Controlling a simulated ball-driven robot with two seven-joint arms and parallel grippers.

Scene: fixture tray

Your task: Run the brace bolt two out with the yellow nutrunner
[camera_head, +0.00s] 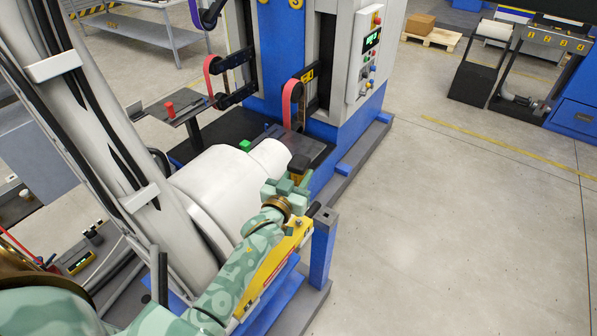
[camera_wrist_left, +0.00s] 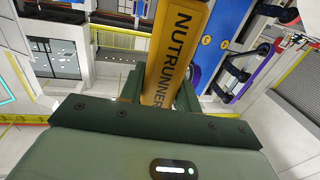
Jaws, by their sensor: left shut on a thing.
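My left gripper (camera_head: 290,184) is shut on the yellow nutrunner. In the left wrist view the nutrunner (camera_wrist_left: 176,50) stands between the green fingers, its lettering facing the camera. In the head view only a small dark and yellowish part of the tool (camera_head: 299,164) shows beyond the fingers; its working end cannot be made out. The gripper is just right of a large white rounded body (camera_head: 219,178) and beside a blue post (camera_head: 323,250) with a dark top. I cannot make out brace bolt two. My right gripper is not in view.
A blue and grey machine with a control panel (camera_head: 370,50) and red-edged arms (camera_head: 292,100) stands beyond the gripper. A yellow bar (camera_head: 272,262) lies along my left forearm. A small table (camera_head: 165,108) holds a red piece. The floor at right (camera_head: 450,220) is clear.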

